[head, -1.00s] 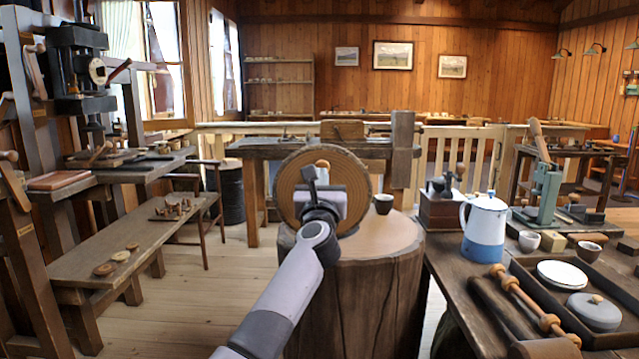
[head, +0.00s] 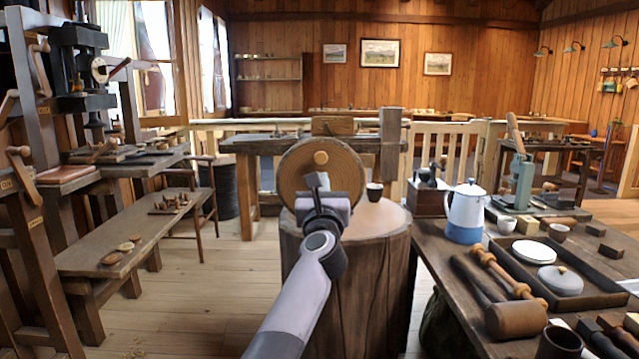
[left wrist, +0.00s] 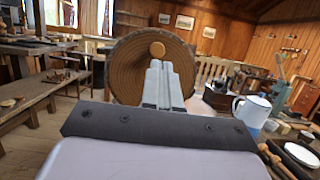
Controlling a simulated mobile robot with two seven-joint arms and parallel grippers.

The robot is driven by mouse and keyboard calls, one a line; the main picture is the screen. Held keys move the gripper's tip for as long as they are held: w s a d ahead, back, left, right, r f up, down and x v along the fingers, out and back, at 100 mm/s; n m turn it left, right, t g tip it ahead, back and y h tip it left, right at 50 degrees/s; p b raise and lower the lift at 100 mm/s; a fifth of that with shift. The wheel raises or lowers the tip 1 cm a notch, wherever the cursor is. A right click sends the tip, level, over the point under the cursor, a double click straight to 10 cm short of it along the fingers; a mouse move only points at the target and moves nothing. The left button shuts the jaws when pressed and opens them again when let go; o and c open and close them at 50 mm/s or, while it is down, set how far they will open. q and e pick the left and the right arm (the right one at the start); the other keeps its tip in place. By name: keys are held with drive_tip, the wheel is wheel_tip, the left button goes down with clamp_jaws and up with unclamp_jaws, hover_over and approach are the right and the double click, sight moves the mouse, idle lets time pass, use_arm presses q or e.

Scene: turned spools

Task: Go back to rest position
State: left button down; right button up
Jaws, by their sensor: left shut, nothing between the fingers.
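My left gripper (head: 318,182) is in front of a round brown disc (head: 345,170) with a light wooden knob at its centre. The disc stands upright at the tree-stump block (head: 345,290). In the left wrist view the gripper's fingers (left wrist: 161,68) are together and empty, with the disc (left wrist: 128,75) behind them. Whether the fingers touch the disc I cannot tell. My right gripper is in neither view.
A dark cup (head: 374,192) stands on the stump. At right, a table holds a white and blue pot (head: 466,212), a mallet (head: 515,318) and a tray (head: 592,299). A low bench (head: 140,240) is at left. Open floor lies between bench and stump.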

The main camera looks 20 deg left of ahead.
use_arm(q)
drive_tip(key=s+f+m+g+h, duration=0.1)
drive_tip(key=s+f+m+h, duration=0.2)
drive_tip(key=s+f+m, duration=0.6)
drive_tip(key=s+d+f+m+g+h, duration=0.1)
drive_tip(key=s+f+m+h, duration=0.3)
drive_tip(key=f+m, duration=0.7)
drive_tip(key=s+f+m+g+h, duration=0.2)
drive_tip(key=s+f+m+h, duration=0.1)
drive_tip(key=s+f+m, duration=0.75)
drive_tip(key=s+a+f+m+g+y, duration=0.1)
drive_tip(key=s+f+m+g, duration=0.2)
drive_tip(key=s+f+m, duration=0.5)
drive_tip(key=s+a+f+m+g, duration=0.1)
drive_tip(key=s+f+m+g, duration=0.3)
drive_tip(key=s, duration=0.8)
wheel_tip(320, 180, up, 9)
drive_tip(key=p, duration=1.3)
drive_tip(key=shift+s+a+n+t+y, duration=0.15)
drive_tip(key=shift+a+n+t+y, duration=0.15)
drive_tip(key=shift+a+n+y, duration=0.15)
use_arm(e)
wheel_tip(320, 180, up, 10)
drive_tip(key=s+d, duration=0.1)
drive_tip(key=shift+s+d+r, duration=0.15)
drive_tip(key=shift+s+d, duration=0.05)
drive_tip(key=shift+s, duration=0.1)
